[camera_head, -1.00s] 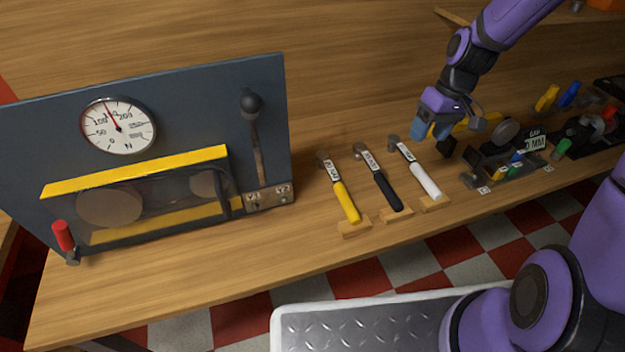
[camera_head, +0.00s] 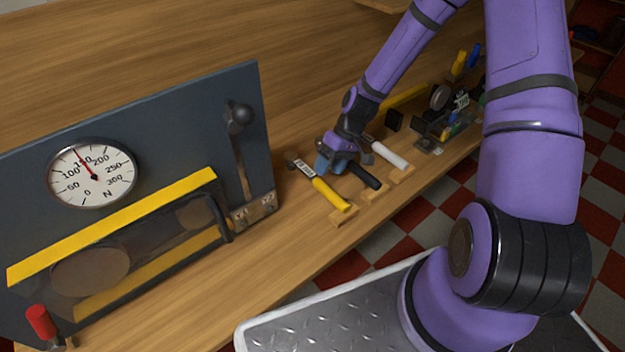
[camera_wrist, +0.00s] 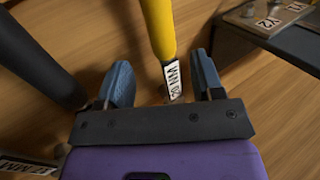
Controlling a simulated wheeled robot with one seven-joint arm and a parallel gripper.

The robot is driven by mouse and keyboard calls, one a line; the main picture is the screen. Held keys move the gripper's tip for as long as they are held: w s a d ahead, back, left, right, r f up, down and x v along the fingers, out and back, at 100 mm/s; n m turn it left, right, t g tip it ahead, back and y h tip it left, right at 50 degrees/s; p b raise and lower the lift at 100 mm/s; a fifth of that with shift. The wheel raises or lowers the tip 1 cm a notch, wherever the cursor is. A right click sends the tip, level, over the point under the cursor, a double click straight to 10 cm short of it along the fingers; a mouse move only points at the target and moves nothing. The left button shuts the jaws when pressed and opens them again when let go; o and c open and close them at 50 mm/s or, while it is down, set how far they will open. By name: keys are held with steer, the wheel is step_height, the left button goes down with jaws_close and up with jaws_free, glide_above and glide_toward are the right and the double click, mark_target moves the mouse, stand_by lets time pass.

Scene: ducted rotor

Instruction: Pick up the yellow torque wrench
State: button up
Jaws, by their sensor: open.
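The yellow torque wrench (camera_head: 331,194) lies on the wooden bench, its handle end on a small wooden block. In the wrist view its yellow handle (camera_wrist: 158,25) and a white label reading 20 NM come in from the top, between my fingers. My gripper (camera_head: 332,158) is open and close to the wrench, on its right side in the head view. In the wrist view the two blue fingers of my gripper (camera_wrist: 161,82) stand apart, either side of the wrench in the picture. I cannot tell how far above it they are. The wrench head is hidden in the wrist view.
The black wrench (camera_head: 366,178) lies just right of the yellow one, partly behind my gripper; it shows close to one finger in the wrist view (camera_wrist: 35,55). The white wrench (camera_head: 388,154) lies beyond. The gauge panel (camera_head: 155,130) stands at left.

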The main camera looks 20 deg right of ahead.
mark_target(321, 185)
steer(key=shift+s+x, duration=0.1)
steer(key=shift+x, duration=1.45)
steer(key=shift+s+x, duration=0.15)
steer(key=shift+x, duration=1.4)
steer(key=c, duration=1.1)
steer(key=shift+r, duration=0.2)
